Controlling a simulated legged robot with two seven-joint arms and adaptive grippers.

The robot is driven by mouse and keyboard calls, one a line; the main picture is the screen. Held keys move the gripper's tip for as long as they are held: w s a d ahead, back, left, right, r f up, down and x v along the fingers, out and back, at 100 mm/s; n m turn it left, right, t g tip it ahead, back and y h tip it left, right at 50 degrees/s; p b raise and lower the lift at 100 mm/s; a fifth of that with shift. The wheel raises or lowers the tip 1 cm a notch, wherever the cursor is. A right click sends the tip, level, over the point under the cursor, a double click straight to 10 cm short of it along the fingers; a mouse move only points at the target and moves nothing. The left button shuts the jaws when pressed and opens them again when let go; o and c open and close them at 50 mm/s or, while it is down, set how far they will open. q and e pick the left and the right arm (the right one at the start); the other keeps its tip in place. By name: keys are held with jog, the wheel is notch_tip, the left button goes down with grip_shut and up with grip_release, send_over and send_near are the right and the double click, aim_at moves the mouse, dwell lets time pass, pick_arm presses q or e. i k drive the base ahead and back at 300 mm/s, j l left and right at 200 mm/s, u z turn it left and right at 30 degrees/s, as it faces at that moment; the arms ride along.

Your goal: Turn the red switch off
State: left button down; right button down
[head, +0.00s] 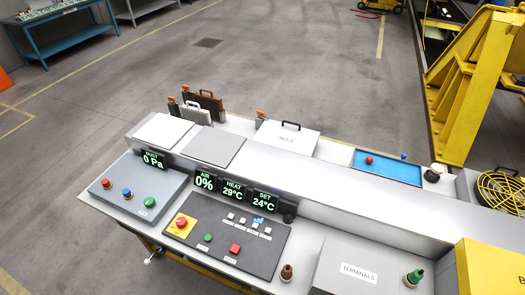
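Several red controls show on the console, and I cannot tell which one is the red switch. A red square button (235,248) sits on the dark middle panel (210,258), right of a green button (208,237). A red mushroom knob (182,222) stands on a yellow plate on the same panel. A red round button (106,184) is on the grey left panel (150,182), beside a blue and a green one. The on or off state of these controls is not clear. Neither of my grippers is in view.
Displays (234,190) read 0 Pa, 0%, 29°C and 24°C. A TERMINALS box (358,272) and a yellow box (490,268) stand at the right. A blue tray (388,167) and a fan grille (500,192) lie farther back. Open floor (230,80) is beyond the console.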

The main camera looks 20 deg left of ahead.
aim_at(182, 222)
jog(key=u, duration=1.6)
